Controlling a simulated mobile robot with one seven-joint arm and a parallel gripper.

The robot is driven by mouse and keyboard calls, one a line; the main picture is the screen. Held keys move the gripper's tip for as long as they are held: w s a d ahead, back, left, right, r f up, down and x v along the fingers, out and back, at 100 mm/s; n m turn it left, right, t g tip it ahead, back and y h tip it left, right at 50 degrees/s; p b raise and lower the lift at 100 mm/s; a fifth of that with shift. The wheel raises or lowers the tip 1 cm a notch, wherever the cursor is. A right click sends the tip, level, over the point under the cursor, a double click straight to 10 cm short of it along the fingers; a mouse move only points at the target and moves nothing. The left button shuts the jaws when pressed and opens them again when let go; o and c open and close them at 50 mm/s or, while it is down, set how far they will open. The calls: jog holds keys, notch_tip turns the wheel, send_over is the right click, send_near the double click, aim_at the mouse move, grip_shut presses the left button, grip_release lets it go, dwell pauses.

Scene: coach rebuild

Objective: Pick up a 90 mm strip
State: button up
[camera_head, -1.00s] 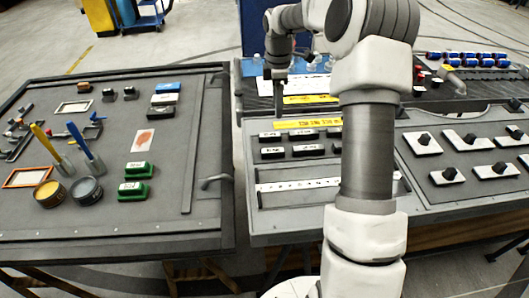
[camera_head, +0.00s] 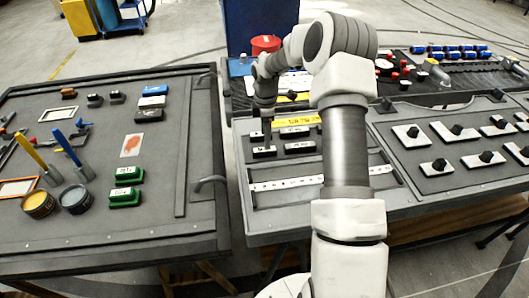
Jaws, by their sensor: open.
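Several short dark strips with white labels lie in two rows on the grey panel. They include a front left one (camera_head: 264,152), a front right one (camera_head: 300,147) and a back one (camera_head: 295,132). The labels are too small to read, so I cannot tell which is the 90 mm strip. My gripper (camera_head: 267,144) points down over the left end of these rows, close above the front left strip. It is open and appears empty. I cannot tell whether its fingertips touch a strip. My arm hides part of the panel to the right.
A long white marked bar (camera_head: 285,184) lies in front of the strips and a yellow label (camera_head: 296,120) behind them. Black knobs on white plates (camera_head: 455,132) fill the panel at right. The left table (camera_head: 100,235) carries pots, brushes and green blocks, with a handle (camera_head: 210,184) at its edge.

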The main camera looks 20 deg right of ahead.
aim_at(264, 149)
jog(key=shift+s+a+f, duration=0.1)
jog(key=shift+a+f, duration=0.05)
jog(key=shift+f, duration=1.2)
jog(key=shift+s+a+f, duration=0.1)
jog(key=shift+f, duration=1.25)
grip_shut()
